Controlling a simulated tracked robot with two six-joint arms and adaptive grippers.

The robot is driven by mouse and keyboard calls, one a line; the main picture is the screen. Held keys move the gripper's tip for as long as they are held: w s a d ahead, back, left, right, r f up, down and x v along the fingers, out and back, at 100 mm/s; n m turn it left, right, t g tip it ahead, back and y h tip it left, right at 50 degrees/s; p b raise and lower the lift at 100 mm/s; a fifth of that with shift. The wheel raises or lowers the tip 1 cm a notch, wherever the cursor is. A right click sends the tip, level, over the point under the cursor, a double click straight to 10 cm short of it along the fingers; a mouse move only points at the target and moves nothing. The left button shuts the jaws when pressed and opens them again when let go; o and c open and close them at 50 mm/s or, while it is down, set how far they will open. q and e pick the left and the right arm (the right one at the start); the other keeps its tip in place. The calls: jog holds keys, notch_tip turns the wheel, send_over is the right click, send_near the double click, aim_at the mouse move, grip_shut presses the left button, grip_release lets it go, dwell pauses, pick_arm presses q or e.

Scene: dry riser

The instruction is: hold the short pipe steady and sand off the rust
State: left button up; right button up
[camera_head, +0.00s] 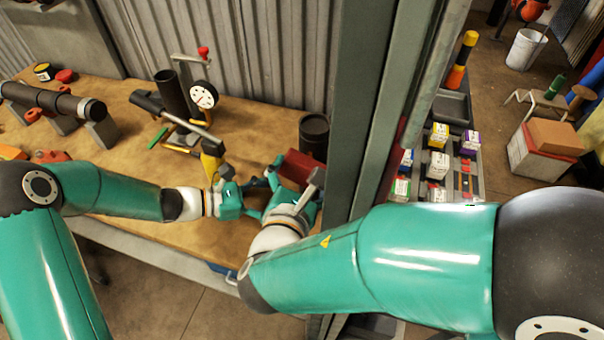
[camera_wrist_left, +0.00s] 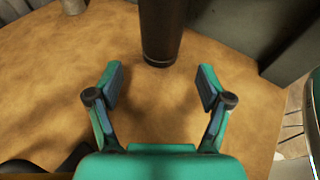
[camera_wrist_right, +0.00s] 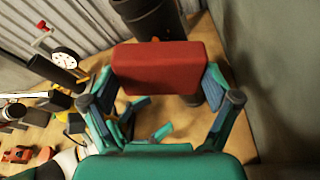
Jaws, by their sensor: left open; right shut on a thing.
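A short dark pipe (camera_head: 314,136) stands upright near the right end of the bench, beside the grey post. It shows brownish in the left wrist view (camera_wrist_left: 162,32) and partly behind the block in the right wrist view (camera_wrist_right: 148,18). My right gripper (camera_head: 296,182) is shut on a red block (camera_wrist_right: 158,68), which also shows in the head view (camera_head: 301,167), just in front of the pipe. I cannot tell whether block and pipe touch. My left gripper (camera_wrist_left: 160,84) is open and empty, short of the pipe's base. Its fingers are close to my right gripper.
A gauge (camera_head: 204,95), another dark upright cylinder (camera_head: 172,92) and a yellow-black tool (camera_head: 212,160) stand to the left. A long pipe (camera_head: 50,98) lies on supports at far left. The grey post (camera_head: 365,90) and corrugated wall (camera_head: 265,50) bound the bench (camera_head: 125,140).

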pick_arm(q)
jog(key=x, duration=0.9)
jog(key=c, duration=0.7)
dwell(0.3)
dwell(0.5)
dwell(0.3)
